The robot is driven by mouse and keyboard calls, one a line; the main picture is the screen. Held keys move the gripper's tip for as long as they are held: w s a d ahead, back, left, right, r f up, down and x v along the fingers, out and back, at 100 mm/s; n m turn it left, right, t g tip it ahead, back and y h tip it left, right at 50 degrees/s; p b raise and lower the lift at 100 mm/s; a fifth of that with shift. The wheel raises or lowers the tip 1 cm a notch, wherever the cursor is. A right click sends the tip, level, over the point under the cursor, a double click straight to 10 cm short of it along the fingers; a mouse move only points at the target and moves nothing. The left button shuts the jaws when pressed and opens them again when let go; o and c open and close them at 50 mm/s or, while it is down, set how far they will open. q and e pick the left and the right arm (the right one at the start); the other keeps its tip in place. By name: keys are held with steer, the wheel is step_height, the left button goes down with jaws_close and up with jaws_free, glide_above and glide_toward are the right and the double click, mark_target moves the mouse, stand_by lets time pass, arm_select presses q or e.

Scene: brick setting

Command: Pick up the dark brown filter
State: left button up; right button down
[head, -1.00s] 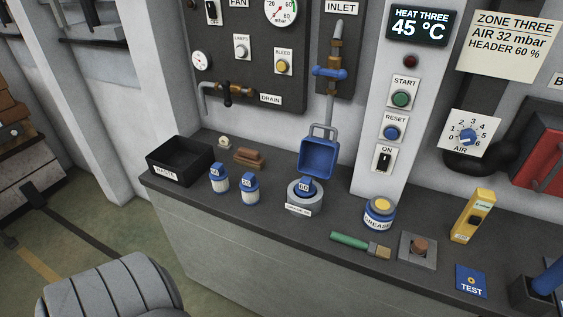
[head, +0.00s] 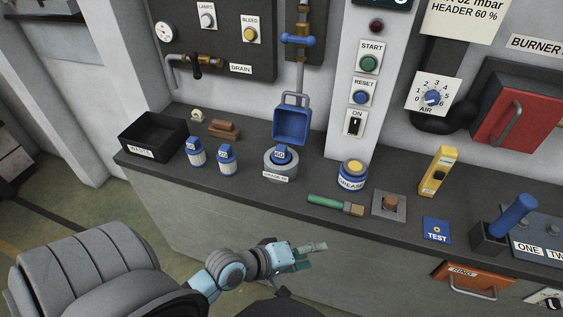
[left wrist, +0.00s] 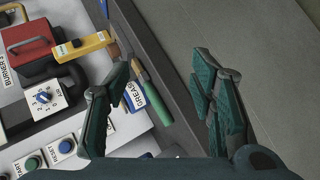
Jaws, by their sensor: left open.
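I cannot single out a dark brown filter for certain. A short brown cylinder (head: 389,201) stands on a square grey plate, and a low brown block stack (head: 224,129) lies at the back left. Two blue-and-white cartridges (head: 196,153) (head: 227,161) stand on the counter. A third, blue-topped one (head: 282,154) sits in the round grey holder (head: 281,168) under a raised blue lid (head: 291,125). My left gripper (head: 315,255) is open and empty, in front of the counter's front edge. In the left wrist view its fingers (left wrist: 162,68) are spread apart. My right gripper is not in view.
The counter (head: 330,235) also carries a black waste bin (head: 153,141), a grease tin (head: 352,174), a green-handled brush (head: 335,205), a yellow device (head: 434,171) and a blue test card (head: 437,230). An orange drawer front (head: 478,275) is below. Floor shows at left.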

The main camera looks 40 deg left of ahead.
arm_select(q)
steer(key=w+a+r+n+t+y, duration=0.1)
steer(key=w+a+r+n+t, duration=0.4)
steer(key=n, duration=0.5)
steer(key=n+t+y, duration=0.1)
steer(key=n+y, duration=0.9)
steer(key=n, duration=0.9)
glide_toward(279, 151)
steer(key=b+x, duration=0.2)
steer(key=x, duration=0.8)
steer(key=shift+w+a, duration=0.1)
steer(key=shift+w, duration=0.3)
steer(key=shift+w+a, duration=0.1)
steer(key=shift+w, duration=0.3)
steer(key=shift+r, duration=0.1)
jaws_close()
